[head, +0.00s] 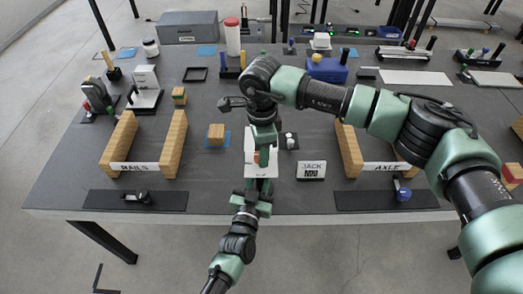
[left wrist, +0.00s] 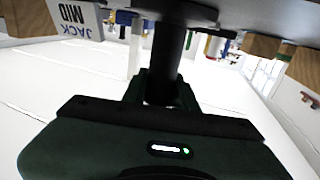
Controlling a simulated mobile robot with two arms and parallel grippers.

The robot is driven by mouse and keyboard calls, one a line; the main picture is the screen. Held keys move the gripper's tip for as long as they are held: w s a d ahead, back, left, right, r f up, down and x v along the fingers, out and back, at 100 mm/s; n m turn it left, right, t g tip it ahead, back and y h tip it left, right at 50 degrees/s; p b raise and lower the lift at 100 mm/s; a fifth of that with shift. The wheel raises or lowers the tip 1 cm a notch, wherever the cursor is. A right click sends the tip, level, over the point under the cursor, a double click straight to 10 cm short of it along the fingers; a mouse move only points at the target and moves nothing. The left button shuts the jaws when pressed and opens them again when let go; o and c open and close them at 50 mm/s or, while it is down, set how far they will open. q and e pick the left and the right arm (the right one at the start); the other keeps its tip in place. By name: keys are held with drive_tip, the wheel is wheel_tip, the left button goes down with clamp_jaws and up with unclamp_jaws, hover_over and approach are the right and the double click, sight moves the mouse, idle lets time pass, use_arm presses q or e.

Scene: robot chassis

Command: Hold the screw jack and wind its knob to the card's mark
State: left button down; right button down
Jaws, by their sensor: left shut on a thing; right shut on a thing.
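The screw jack stands near the front middle of the table, mostly hidden by my grippers. In the left wrist view, a dark upright post (left wrist: 168,55), which looks like the jack's body, is between my left fingers. My left gripper (head: 256,192) comes in from the front edge, low, and is shut on it. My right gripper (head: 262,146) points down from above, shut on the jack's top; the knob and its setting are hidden. The card (head: 311,171) reads "JACK MID" and stands just right of the jack; it also shows in the left wrist view (left wrist: 78,20).
A white panel (head: 250,143) is behind the grippers. Wooden rails (head: 118,140) stand left, and wooden axle blocks (head: 348,150) right. A wooden cube (head: 216,134) sits on a blue patch. Dark mats (head: 100,199) lie along the front edge.

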drive_tip(key=c, duration=0.9)
unclamp_jaws()
wheel_tip(320, 180, up, 12)
use_arm(q)
drive_tip(key=c, duration=0.5)
unclamp_jaws()
drive_tip(key=shift+s, duration=0.1)
use_arm(e)
drive_tip(key=shift+r, duration=0.1)
use_arm(q)
drive_tip(key=shift+p+v, duration=0.7)
drive_tip(key=shift+v, duration=0.6)
drive_tip(key=p+v, duration=0.2)
drive_tip(key=v, duration=0.5)
drive_tip(key=shift+s, duration=0.15)
use_arm(e)
wheel_tip(320, 180, up, 4)
drive_tip(key=shift+f, duration=0.1)
